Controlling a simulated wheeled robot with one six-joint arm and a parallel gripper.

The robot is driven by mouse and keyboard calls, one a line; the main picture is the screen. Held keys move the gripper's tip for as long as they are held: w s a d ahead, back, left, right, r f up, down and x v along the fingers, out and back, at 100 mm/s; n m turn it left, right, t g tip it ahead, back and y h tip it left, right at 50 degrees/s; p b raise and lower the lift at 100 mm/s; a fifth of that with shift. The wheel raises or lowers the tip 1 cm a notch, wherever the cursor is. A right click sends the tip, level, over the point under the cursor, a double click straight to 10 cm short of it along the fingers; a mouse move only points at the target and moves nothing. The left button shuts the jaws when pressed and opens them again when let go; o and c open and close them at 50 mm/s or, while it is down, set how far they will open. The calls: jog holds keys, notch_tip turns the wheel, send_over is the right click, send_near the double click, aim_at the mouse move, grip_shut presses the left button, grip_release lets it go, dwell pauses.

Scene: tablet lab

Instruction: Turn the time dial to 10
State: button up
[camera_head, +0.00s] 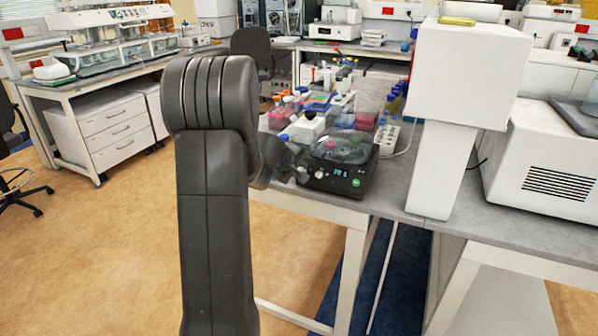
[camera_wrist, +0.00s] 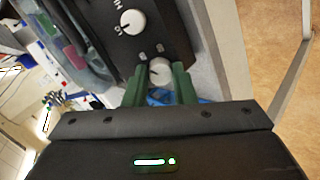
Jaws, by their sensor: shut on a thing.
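The black device (camera_head: 348,160) sits at the near edge of the grey bench, with a lit display (camera_head: 340,173) on its front. In the wrist view its dark front panel (camera_wrist: 158,40) carries two white round dials. My gripper (camera_wrist: 160,80) has its two green fingers on either side of the lower white dial (camera_wrist: 160,69), shut on it. The upper white dial (camera_wrist: 132,21) stands free, with a dark pointer mark.
Bottles, racks and boxes (camera_head: 308,127) crowd the bench behind and left of the device. A white column-shaped instrument (camera_head: 434,165) stands to its right. The orange floor (camera_head: 290,245) in front of the bench is open.

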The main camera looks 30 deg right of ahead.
jog(key=n+h+b, duration=0.1)
jog(key=n+b, duration=0.5)
jog(key=n, duration=0.4)
jog(key=shift+a+f+n, duration=0.1)
jog(key=shift+f+n, duration=0.05)
jog(key=shift+n, duration=0.15)
dwell(0.4)
jog(key=o, duration=1)
jog(key=p+v, duration=0.1)
jog(key=v, duration=1.3)
jog(key=shift+s+a+f, duration=0.1)
jog(key=shift+s+f, duration=0.05)
jog(key=shift+f, duration=0.05)
